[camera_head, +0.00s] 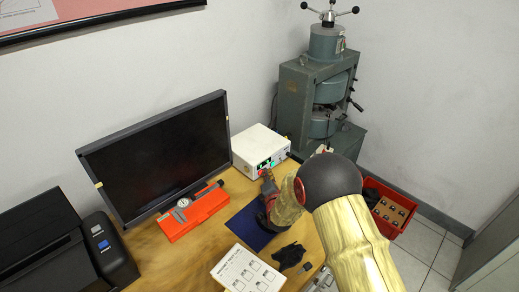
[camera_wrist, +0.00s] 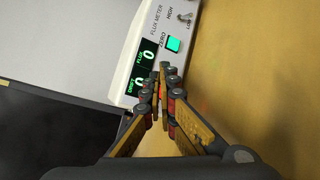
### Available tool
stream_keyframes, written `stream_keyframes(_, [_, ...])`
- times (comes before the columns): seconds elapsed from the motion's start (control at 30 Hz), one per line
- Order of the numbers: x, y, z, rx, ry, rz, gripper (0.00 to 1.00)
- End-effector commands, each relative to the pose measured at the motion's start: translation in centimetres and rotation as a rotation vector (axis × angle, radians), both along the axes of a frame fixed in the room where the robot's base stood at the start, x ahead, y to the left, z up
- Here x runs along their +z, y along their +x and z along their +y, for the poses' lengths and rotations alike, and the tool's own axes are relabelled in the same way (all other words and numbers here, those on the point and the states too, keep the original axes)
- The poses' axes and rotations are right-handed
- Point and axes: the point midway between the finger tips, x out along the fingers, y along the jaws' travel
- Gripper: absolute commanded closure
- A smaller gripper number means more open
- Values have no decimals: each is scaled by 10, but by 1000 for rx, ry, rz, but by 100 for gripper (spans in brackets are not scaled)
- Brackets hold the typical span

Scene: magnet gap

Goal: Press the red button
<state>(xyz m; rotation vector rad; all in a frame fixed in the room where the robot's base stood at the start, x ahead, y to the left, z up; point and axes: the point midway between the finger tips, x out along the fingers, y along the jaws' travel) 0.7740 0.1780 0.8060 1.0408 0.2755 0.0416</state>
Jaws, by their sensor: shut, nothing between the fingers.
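The white flux meter box (camera_head: 260,149) stands on the desk beside the monitor, with a green display and small controls on its front. In the wrist view its front panel (camera_wrist: 150,28) shows a lit green display (camera_wrist: 146,54), a green ZERO button (camera_wrist: 173,44) and a toggle switch. My gripper (camera_head: 266,172) is shut and empty, its fingertips at the lower front of the meter. In the wrist view the fingertips (camera_wrist: 160,68) cover part of the panel. Contact cannot be told.
A black monitor (camera_head: 155,155) stands left of the meter. An orange case (camera_head: 193,212) with a caliper, a blue mat (camera_head: 247,228) and a printed card (camera_head: 248,270) lie in front. A green-grey magnet machine (camera_head: 300,95) stands behind right, a red crate (camera_head: 390,212) lower right.

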Motion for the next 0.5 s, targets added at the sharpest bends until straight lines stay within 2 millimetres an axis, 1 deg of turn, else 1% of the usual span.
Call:
stream_keyframes(0.2, [0, -6, -6, -1, 0, -1, 100])
stream_keyframes(0.5, [0, -7, -7, 0, 0, 0, 100])
